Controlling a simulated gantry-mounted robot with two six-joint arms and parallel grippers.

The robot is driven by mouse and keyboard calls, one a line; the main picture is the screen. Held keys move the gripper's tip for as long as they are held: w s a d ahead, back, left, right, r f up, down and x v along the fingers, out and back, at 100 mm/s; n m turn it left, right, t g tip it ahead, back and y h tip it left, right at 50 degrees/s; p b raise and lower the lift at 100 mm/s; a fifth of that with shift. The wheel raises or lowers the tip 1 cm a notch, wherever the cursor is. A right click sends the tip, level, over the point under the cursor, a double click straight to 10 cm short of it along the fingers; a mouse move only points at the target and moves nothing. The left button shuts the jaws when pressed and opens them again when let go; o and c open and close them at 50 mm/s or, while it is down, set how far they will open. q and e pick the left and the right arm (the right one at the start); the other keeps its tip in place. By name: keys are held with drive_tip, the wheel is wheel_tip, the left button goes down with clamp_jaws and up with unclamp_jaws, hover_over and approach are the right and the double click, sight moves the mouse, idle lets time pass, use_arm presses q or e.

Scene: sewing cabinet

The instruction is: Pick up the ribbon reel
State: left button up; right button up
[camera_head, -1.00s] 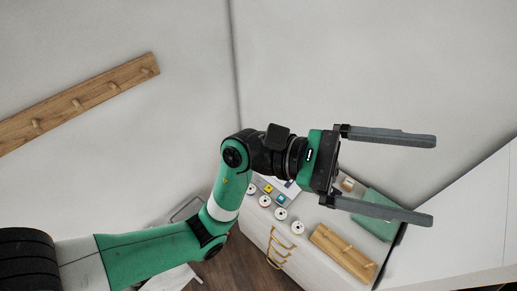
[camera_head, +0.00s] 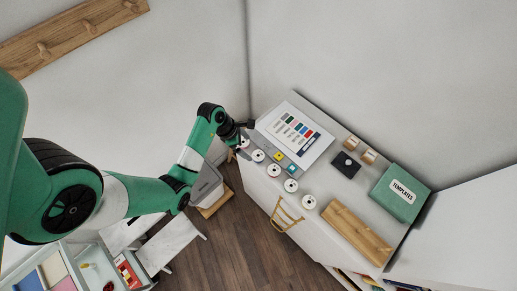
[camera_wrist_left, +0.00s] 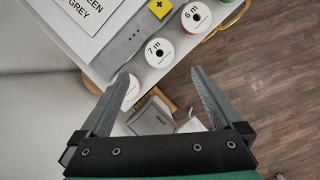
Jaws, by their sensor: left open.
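Several white-faced ribbon reels stand in a row along the cabinet's front edge; one reel (camera_head: 274,170) is mid-row. Another reel (camera_wrist_left: 131,91) is partly hidden behind the left-hand finger. My left gripper (camera_wrist_left: 160,72) is open and empty, its fingertips just short of the "7 m" reel in the picture. In the head view the left gripper (camera_head: 236,148) is at the row's left end, small and partly hidden. My right gripper is not in view.
On the white cabinet top (camera_head: 318,182) are a colour chart (camera_head: 295,135), a grey strip with yellow and teal squares, a black block (camera_head: 346,165), a green "TEMPLATES" box (camera_head: 400,192) and a wooden peg rail (camera_head: 356,232). A grey bin (camera_head: 207,187) stands below left.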

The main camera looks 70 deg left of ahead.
sight(256, 155)
use_arm(q)
drive_tip(key=x, duration=0.4)
drive_tip(key=shift+w+b, duration=0.1)
drive_tip(key=shift+b, duration=0.25)
drive_tip(key=b+x, duration=0.1)
drive_tip(key=x, duration=0.4)
drive_tip(key=shift+f+b, duration=0.1)
drive_tip(key=shift+b, duration=0.2)
drive_tip(key=c, duration=1.4)
